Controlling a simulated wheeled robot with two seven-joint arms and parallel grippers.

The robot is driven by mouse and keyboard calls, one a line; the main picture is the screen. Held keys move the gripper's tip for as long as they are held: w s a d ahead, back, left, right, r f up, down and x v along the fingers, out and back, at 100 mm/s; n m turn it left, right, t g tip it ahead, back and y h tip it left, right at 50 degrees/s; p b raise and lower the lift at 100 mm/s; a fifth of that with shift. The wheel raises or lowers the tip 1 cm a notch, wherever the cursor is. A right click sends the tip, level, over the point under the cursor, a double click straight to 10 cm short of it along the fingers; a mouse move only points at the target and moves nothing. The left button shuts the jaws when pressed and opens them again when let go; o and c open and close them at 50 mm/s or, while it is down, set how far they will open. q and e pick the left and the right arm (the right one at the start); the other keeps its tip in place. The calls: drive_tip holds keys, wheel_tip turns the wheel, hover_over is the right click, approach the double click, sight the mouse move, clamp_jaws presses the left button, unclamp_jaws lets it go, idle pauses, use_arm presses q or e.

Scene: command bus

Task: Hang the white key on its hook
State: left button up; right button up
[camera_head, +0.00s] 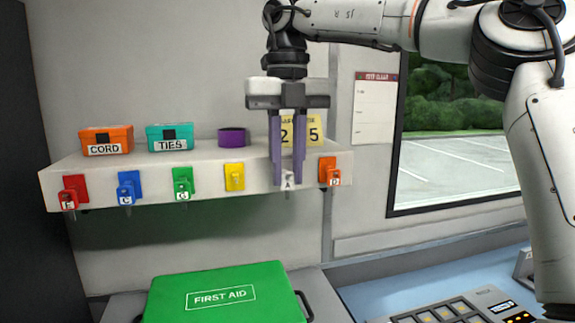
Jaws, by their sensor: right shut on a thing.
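The white key (288,184), with an "A" on its tag, is at the front face of the shelf (212,200), between the yellow and orange hook plates. My right gripper (287,182) points down from above, with a purple finger on each side of the tag, and is shut on it. The key's shaft hangs below the fingertips. The hook behind the key is hidden by the tag and fingers, so I cannot tell whether the key is on it. My left gripper is not in view.
Red (68,200), blue (125,196), green (182,189) and orange (334,180) keys hang along the shelf front. The yellow hook plate (234,176) shows no key. Boxes (107,140) and a purple ring (232,137) stand on top. A green first aid case (228,292) lies below.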

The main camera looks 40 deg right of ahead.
drive_tip(key=o, duration=1)
drive_tip(key=shift+c, duration=0.2)
drive_tip(key=shift+s+a+r, duration=0.1)
drive_tip(key=shift+s+r, duration=0.1)
drive_tip(key=shift+r, duration=0.4)
drive_tip(key=shift+s+a+r, duration=0.1)
drive_tip(key=shift+s+r, duration=0.05)
drive_tip(key=shift+r, duration=0.45)
